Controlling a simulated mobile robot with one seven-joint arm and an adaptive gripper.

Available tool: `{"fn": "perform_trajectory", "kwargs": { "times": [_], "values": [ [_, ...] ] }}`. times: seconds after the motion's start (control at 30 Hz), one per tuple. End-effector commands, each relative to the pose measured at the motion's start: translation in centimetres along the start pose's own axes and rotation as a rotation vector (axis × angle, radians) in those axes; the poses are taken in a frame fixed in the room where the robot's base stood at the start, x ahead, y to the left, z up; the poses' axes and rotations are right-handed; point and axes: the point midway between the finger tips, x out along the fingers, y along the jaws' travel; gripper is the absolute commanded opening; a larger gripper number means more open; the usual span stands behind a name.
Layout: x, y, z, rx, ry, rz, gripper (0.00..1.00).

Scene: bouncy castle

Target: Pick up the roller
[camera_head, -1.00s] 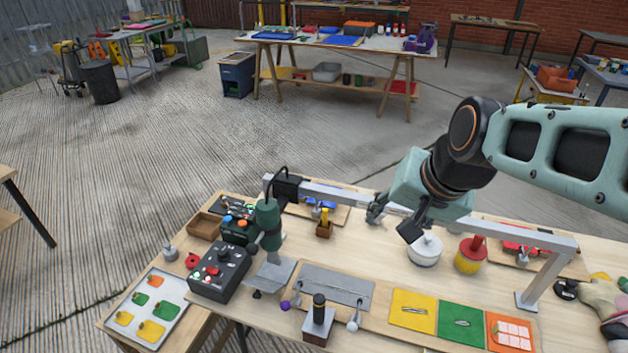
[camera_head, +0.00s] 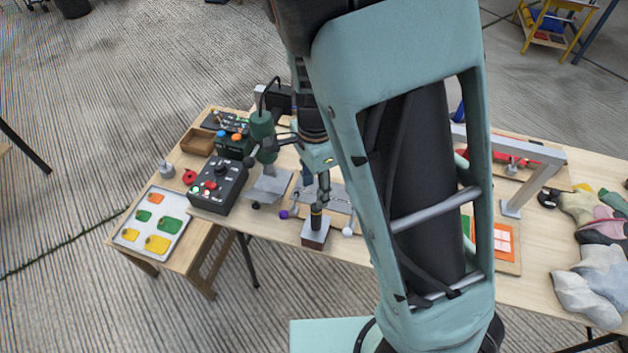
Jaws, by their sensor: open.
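My gripper (camera_head: 320,196) points down over the front edge of the workbench (camera_head: 262,222). Its jaws are open and small in view. Directly below the fingertips is an upright dark-handled tool (camera_head: 316,222) on a small block with a metal top (camera_head: 315,238). It may be the roller, but its working end is not clear. I cannot tell whether the fingers surround the handle or are just above it. My arm hides much of the bench's middle.
A dark control box (camera_head: 218,187) and a green machine (camera_head: 263,135) stand left of my gripper. A purple knob (camera_head: 284,214) and a white knob (camera_head: 347,229) flank the block. A metal frame (camera_head: 535,165) stands at right. A tray of coloured pieces (camera_head: 152,222) lies far left.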

Motion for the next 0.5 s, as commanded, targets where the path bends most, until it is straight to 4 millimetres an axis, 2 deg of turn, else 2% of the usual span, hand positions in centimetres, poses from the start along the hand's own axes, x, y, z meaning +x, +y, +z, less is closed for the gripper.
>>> {"fn": "perform_trajectory", "kwargs": {
  "times": [0.3,0.5],
  "values": [
    [4.8,0.2,0.1,0.005,0.000,0.006,0.41],
    [6.2,0.3,0.1,0.002,0.000,0.006,0.41]
  ]
}}
